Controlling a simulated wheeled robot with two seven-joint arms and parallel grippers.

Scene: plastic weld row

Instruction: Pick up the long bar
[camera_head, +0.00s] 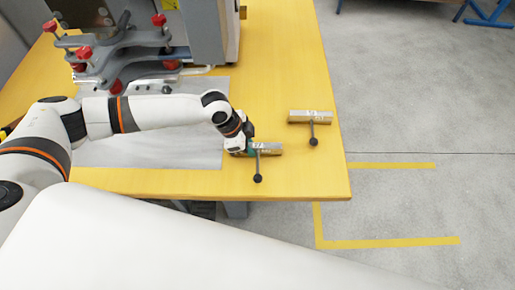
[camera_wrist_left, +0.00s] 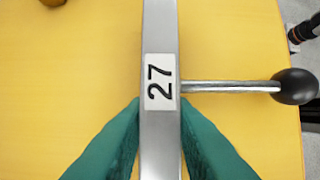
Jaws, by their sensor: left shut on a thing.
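A metal bar (camera_head: 270,149) with a thin side rod ending in a black ball lies near the front right of the yellow table. In the left wrist view the grey bar (camera_wrist_left: 160,30) carries a white label reading 27. My left gripper (camera_head: 249,148) is shut on this bar; its green fingers (camera_wrist_left: 160,110) sit on both sides of it, just by the label. I cannot tell whether the bar is clear of the table. A second similar bar (camera_head: 310,117) with its own rod and ball lies farther back to the right. My right gripper is not in view.
The yellow table (camera_head: 285,60) has bare room behind the bars, and its right edge is close to the second bar. A grey sheet (camera_head: 150,150) lies under my left arm. A machine with red knobs (camera_head: 120,50) stands at the back left.

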